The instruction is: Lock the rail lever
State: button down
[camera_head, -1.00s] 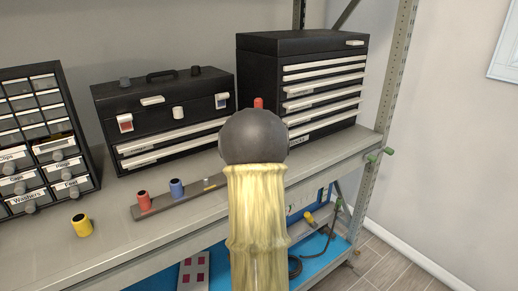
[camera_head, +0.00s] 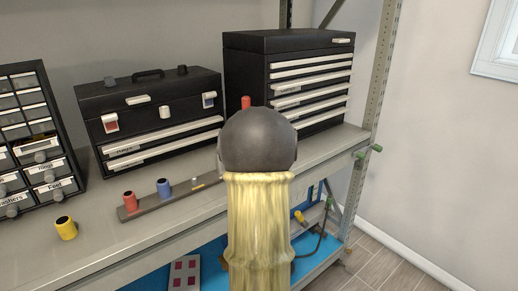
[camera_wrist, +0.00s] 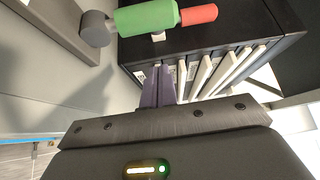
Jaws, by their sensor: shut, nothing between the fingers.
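The rail lever (camera_wrist: 146,18) shows in the wrist view as a green grip with a red end (camera_wrist: 198,14), joined to a grey round pivot (camera_wrist: 95,29). In the head view only its red tip (camera_head: 246,102) shows above my arm; the rest is hidden. The rail (camera_head: 150,205) lies along the shelf, its right part behind my arm. My gripper (camera_wrist: 157,70) is shut and empty, its fingers together just below the green grip in the wrist picture. I cannot tell whether they touch it. In the head view my arm hides the gripper.
Red (camera_head: 129,202) and blue (camera_head: 164,188) cylinders stand on the rail. A yellow cup (camera_head: 66,228) sits near the shelf's front edge. A toolbox (camera_head: 150,110), a drawer chest (camera_head: 290,80) and a small-drawer cabinet (camera_head: 35,140) stand behind. A rack upright (camera_head: 378,90) is at right.

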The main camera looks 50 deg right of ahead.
jog(key=v, duration=0.4)
jog(key=shift+s+d+r+b, duration=0.1)
jog(key=shift+s+b, duration=0.2)
jog(key=shift+a, duration=0.25)
